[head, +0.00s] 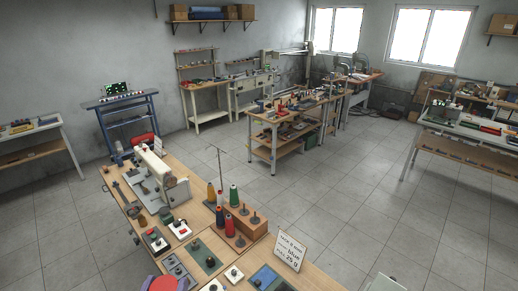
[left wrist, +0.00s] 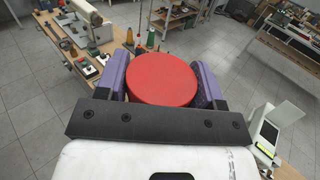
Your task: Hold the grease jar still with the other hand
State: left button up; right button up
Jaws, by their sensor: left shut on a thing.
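In the head view the red top of the jar (head: 163,283) and the purple fingers of my left gripper (head: 167,284) show at the bottom edge, partly cut off. My right gripper is not in view, and no second hand is seen at the jar.
The wooden workbench (head: 315,279) carries a sewing machine (head: 160,182), several thread cones (head: 233,196), small switch boxes and a standing sign (head: 290,252). Open tiled floor lies beyond the bench.

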pick_arm(q)
jog(key=shift+r, duration=0.3)
jog(key=shift+f, duration=0.1)
